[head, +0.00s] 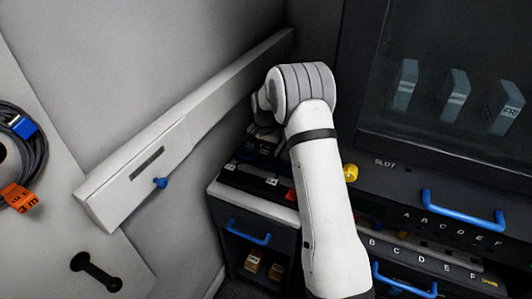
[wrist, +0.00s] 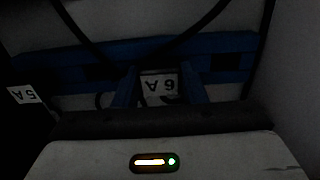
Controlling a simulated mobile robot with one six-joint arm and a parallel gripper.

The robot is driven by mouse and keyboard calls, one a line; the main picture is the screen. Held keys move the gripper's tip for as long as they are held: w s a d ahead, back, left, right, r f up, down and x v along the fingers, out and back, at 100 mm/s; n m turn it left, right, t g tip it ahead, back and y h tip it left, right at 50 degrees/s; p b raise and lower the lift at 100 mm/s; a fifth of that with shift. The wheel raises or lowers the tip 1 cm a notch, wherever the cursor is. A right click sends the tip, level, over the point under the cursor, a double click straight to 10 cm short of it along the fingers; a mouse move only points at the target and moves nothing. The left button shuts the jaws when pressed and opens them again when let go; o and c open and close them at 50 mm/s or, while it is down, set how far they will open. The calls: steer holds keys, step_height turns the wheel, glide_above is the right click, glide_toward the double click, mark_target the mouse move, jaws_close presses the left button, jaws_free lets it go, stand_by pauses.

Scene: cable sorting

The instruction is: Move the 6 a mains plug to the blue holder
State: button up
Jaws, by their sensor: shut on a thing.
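My gripper (wrist: 159,74) shows in the wrist view as two blue fingers, shut on the 6 A mains plug (wrist: 158,84). The plug's white label reads upside down between the fingers; the rest of its body is dark and hard to make out. A blue rail-like part (wrist: 228,48), which may be the blue holder, runs across behind the fingers. I cannot tell whether the plug touches it. In the head view my arm hides the gripper and the plug, over the left end of the dark bench.
A white label reading 5 A (wrist: 27,94) is at the left of the wrist view, and dark cables cross its top. The head view shows a long white wall trunking (head: 160,150), a cabinet with a blue handle (head: 249,232), a yellow knob (head: 350,172) and a coiled cable (head: 35,150).

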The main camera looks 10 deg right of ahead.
steer(key=o, duration=1.1)
steer(key=shift+o, duration=0.4)
steer(key=o, duration=0.4)
steer(key=shift+r, duration=0.15)
steer(key=shift+r+p, duration=1.85)
steer(key=shift+r, duration=1.5)
